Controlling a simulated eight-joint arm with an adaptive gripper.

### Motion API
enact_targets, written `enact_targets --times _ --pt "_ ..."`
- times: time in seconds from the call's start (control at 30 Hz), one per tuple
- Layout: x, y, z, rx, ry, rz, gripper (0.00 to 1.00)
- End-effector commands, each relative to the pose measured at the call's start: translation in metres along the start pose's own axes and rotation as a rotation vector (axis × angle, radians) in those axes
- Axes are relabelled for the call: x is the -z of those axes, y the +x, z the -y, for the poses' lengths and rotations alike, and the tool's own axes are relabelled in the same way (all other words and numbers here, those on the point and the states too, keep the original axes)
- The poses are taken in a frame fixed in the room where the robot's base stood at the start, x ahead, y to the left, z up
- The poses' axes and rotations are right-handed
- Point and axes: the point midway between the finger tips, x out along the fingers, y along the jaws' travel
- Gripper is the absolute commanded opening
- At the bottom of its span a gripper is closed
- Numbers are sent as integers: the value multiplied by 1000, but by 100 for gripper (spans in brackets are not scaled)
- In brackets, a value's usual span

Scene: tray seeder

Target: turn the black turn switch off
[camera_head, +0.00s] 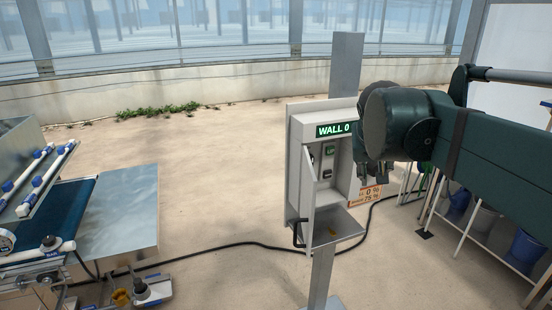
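A grey control box (292,150) stands open on a metal post, with a lit "WALL 0" sign across its top. Inside, a small green-lit part (329,150) sits above a small dark part (327,172), which may be the black turn switch. It is too small to tell its setting. My gripper (376,178) points down at the right side of the box, overlapping its right edge in the picture. Its fingers are small and dark, and I cannot tell whether they are open or shut. I see nothing held in them.
A black handle-like bar (298,234) juts from the box's lower left. An orange label (371,195) shows behind my gripper. A conveyor machine (60,225) stands at the left. A black cable (225,246) crosses the floor. Buckets (480,226) stand under a rack at the right.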

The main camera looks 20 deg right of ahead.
Motion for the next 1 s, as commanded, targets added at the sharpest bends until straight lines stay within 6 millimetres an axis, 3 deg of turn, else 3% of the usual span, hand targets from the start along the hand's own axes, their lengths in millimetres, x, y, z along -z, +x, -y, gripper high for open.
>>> enact_targets --times 0.03,0.57,0.8,1.0 --pt "5 0 -3 -1 15 -1 23" --pt "-6 57 59 215 408 -6 23" --pt "-12 88 98 399 771 13 23" --pt "-14 103 120 548 1080 46 23"
